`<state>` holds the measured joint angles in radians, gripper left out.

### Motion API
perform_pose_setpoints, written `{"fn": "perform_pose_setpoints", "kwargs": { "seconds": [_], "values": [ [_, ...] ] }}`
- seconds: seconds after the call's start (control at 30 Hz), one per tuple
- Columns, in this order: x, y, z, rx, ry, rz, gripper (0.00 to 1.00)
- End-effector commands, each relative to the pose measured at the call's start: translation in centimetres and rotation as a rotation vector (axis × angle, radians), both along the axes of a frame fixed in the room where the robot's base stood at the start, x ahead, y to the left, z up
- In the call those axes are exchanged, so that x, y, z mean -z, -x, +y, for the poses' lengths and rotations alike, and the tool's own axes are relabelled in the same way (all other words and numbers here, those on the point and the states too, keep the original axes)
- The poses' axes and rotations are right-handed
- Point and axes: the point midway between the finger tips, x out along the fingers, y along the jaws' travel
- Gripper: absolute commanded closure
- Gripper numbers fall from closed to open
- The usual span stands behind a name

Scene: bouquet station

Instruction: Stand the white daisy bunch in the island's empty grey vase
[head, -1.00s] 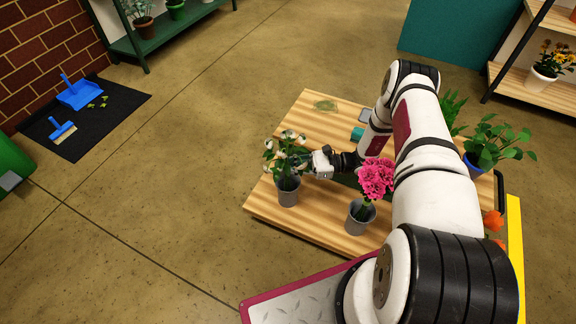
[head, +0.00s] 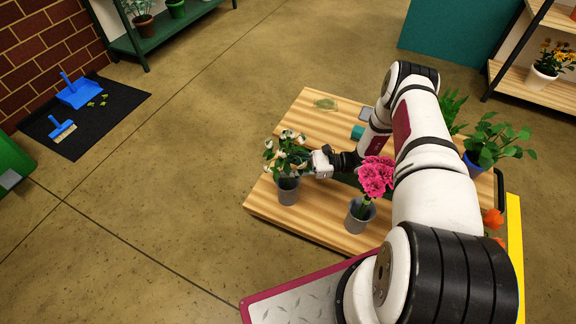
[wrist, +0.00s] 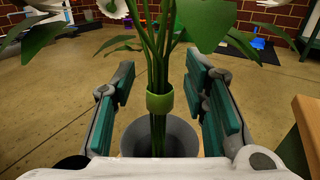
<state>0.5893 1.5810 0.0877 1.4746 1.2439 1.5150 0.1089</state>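The white daisy bunch (head: 284,152) stands nearly upright in a grey vase (head: 288,191) at the near left corner of the wooden island (head: 320,222). In the wrist view its green stems (wrist: 158,55) with a green band (wrist: 159,103) run down inside the mouth of the grey vase (wrist: 185,138). My gripper (wrist: 162,100) is open, with one teal-padded finger on each side of the stems and a gap on both sides. In the head view my gripper (head: 307,163) is at the bunch just above the vase, its fingertips partly hidden by leaves.
A second grey vase (head: 359,219) holding pink flowers (head: 376,176) stands to the right of the daisy vase. A blue-potted plant (head: 484,150) stands at the island's right. Bare floor lies left of the island.

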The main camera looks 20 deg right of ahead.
Motion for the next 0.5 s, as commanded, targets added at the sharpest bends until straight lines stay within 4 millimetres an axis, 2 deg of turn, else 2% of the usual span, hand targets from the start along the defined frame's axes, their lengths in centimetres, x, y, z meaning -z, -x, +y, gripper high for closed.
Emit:
{"fn": "perform_pose_setpoints", "kwargs": {
  "seconds": [0.27, 0.37, 0.5],
  "values": [
    [0.1, 0.1, -0.2, 0.001, 0.001, 0.0, 0.59],
    [0.1, 0.3, -1.1, 0.002, 0.002, 0.001, 0.59],
    [0.1, 0.9, -3.4, 0.004, 0.003, 0.001, 0.59]
  ]
}}
